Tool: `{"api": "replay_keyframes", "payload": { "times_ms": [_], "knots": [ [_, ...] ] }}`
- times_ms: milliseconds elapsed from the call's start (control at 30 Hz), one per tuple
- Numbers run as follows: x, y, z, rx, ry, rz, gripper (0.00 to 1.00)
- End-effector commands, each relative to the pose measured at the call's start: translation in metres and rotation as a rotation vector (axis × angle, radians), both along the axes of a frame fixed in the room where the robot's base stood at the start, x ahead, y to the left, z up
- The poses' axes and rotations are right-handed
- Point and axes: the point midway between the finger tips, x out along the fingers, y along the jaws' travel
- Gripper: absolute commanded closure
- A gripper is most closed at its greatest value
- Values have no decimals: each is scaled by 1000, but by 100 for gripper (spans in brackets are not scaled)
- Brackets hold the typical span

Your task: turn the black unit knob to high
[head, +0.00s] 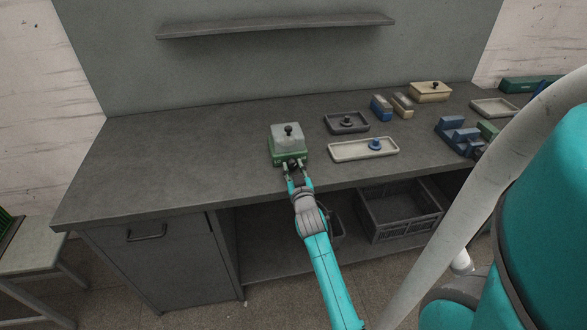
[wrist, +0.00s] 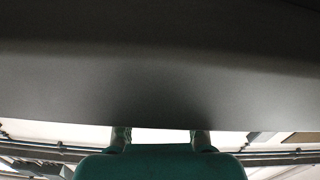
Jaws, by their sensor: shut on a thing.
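A green unit (head: 289,157) with a pale grey lid stands near the bench's front edge in the head view. A black knob (head: 293,164) shows small on its front face, partly hidden by my fingers. My gripper (head: 295,170) is at this front face, its two fingers on either side of the knob and shut on it. The knob's setting and any marks are too small to read. In the wrist view the fingers (wrist: 161,138) show at the bottom, below a large dark grey surface; the knob is not visible there.
The lid has a black ball handle (head: 289,130). The bench (head: 165,160) is clear to the left. A shelf (head: 275,25) hangs behind.

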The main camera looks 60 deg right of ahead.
Motion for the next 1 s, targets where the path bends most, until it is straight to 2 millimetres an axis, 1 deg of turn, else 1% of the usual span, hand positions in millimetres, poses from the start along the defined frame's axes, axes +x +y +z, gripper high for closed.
{"api": "replay_keyframes", "payload": {
  "times_ms": [167,400,567,967,1000],
  "knots": [
    [0,0,0,32,-37,0,99],
    [0,0,0,173,-202,0,99],
    [0,0,0,242,-283,0,99],
    [0,0,0,262,-307,0,99],
    [0,0,0,262,-307,0,54]
  ]
}}
